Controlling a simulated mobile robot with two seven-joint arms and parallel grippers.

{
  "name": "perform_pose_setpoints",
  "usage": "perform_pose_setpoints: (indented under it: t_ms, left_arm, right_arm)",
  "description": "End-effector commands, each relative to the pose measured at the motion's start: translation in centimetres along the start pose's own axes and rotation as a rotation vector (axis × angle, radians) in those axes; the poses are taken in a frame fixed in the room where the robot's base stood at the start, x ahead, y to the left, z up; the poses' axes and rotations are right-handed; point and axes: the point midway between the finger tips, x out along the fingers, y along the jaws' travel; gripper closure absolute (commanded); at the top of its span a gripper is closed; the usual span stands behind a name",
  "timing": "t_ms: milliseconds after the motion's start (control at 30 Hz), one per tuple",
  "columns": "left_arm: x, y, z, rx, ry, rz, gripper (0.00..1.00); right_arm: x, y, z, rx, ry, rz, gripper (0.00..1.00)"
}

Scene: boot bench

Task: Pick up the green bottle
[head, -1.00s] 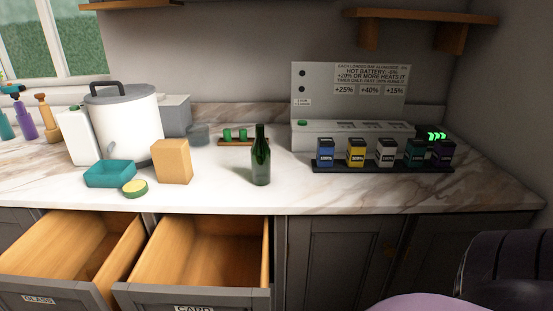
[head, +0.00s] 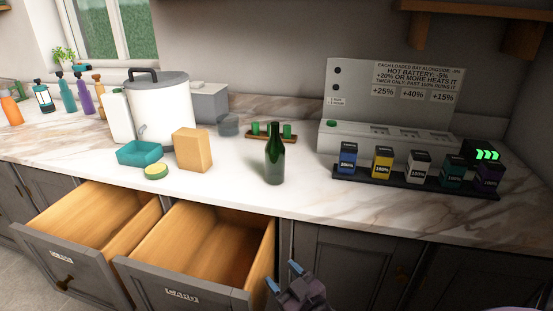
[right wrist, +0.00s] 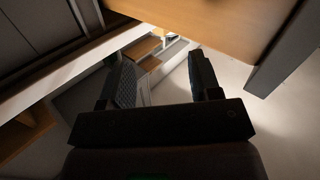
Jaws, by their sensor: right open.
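The green bottle (head: 274,155) stands upright on the marble counter, near its front edge and right of the cardboard-coloured box. My right gripper (head: 283,278) shows at the bottom of the head view, below the counter edge and in front of the right open drawer's side. It is well apart from the bottle. In the right wrist view its two fingers (right wrist: 160,85) are spread with nothing between them. The bottle does not show in the right wrist view. My left gripper is not in view.
Two drawers stand open, the left one (head: 62,255) and the one labelled card (head: 182,292). A tan box (head: 192,150), teal tray (head: 139,153) and sponge (head: 156,171) are left of the bottle. A battery rack (head: 415,184) is to its right.

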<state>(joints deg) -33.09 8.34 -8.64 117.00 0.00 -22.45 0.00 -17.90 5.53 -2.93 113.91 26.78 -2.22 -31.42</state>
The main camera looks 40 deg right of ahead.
Motion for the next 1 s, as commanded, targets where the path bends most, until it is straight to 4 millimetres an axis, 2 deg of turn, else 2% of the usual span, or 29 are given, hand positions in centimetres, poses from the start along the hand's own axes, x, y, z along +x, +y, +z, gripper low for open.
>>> perform_pose_setpoints:
  t_ms: [33, 200, 400, 567, 700, 833, 1000]
  left_arm:
    - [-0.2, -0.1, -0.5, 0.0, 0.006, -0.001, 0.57]
    - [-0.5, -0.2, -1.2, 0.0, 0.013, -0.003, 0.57]
    - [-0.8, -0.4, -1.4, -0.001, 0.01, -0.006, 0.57]
    - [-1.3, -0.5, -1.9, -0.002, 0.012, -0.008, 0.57]
    - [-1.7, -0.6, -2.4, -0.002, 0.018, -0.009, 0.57]
    - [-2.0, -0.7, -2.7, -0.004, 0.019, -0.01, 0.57]
    - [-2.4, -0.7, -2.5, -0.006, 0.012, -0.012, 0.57]
  right_arm:
    - [2.1, 1.1, -3.0, -0.006, 0.097, 0.048, 0.43]
    - [6.5, 5.5, -11.0, -0.022, 0.344, 0.283, 0.43]
    - [9.7, 11.2, -18.1, 0.02, 0.451, 0.634, 0.43]
    - [11.7, 14.8, -21.5, 0.104, 0.369, 0.887, 0.43]
    - [13.8, 16.5, -23.4, 0.203, 0.185, 1.028, 0.43]
    - [16.0, 16.4, -24.6, 0.287, -0.036, 1.055, 0.43]
    - [18.4, 14.9, -25.9, 0.346, -0.277, 0.978, 0.43]
